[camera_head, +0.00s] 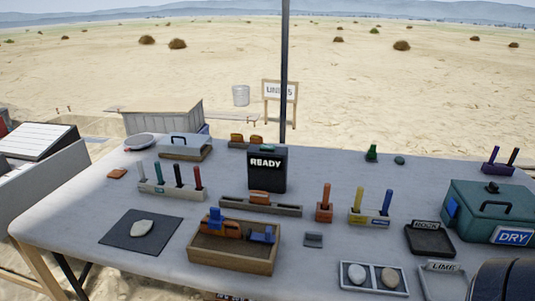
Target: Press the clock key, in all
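A dark upright box with the word READY (266,172) stands at the middle back of the grey table. I cannot tell for certain whether it is the clock. No thing is plainly marked as the clock key. Neither of my grippers is in view. A dark rounded shape at the bottom right corner appears to be part of my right arm.
A wooden tray (230,263) with orange and blue pieces is at front centre. A dark mat (118,232) with a pale stone is left. A teal box marked DRY (480,213), a ROCK tray (449,250) and a two-stone tray (374,289) are right. Racks hold coloured sticks.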

